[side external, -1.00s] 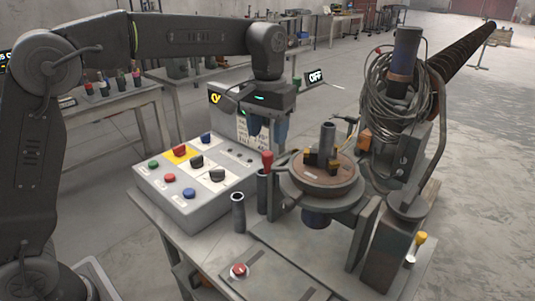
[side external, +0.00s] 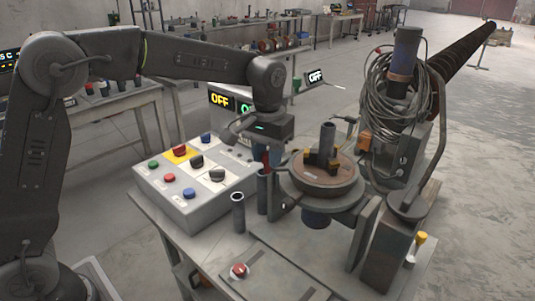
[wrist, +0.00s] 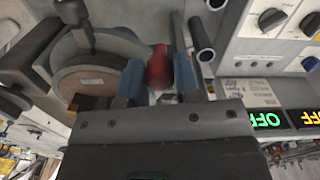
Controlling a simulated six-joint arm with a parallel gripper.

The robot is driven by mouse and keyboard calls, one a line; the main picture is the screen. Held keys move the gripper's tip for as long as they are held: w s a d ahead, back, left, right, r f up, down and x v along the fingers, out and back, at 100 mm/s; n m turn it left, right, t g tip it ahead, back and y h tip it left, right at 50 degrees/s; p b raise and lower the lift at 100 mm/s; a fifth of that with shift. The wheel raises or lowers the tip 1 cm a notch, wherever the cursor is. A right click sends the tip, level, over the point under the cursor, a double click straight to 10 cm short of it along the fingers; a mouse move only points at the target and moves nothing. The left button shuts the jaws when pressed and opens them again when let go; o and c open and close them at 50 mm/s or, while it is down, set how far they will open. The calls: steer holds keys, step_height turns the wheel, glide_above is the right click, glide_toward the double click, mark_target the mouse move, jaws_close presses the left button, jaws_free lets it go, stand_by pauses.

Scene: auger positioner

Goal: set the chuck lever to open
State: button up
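The chuck lever's red knob (wrist: 160,68) sits between my gripper's two blue fingers in the wrist view, closer to the right finger, with a narrow gap on the left. My gripper (wrist: 159,76) is open around the knob and holds nothing. In the side view my gripper (side external: 269,155) is low beside the round chuck table (side external: 322,180), and its fingers mostly hide the knob. The chuck table carries an upright grey tube (side external: 327,138) between dark jaws with yellow parts. The lever's shaft is largely hidden.
The sloped control box (side external: 190,210) with buttons and knobs stands left of my gripper. Open upright tubes (side external: 238,213) stand close by, in front of the chuck. A coil of cable (side external: 395,95) hangs at the right. A red button (side external: 239,271) is on the bench front.

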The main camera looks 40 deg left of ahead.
jaws_close()
steer(key=shift+a, duration=0.1)
steer(key=w+a+m, duration=0.1)
steer(key=w+m, duration=0.1)
steer(key=w+a+m, duration=0.1)
steer(key=w+m, duration=0.1)
steer(key=w+a+m, duration=0.1)
steer(key=w+m, duration=0.2)
steer(key=shift+a, duration=0.25)
steer(key=shift+w+m, duration=1.2)
steer(key=shift+w+d+m, duration=0.1)
steer(key=shift+w+m, duration=0.8)
steer(key=shift+o, duration=2.4)
jaws_free()
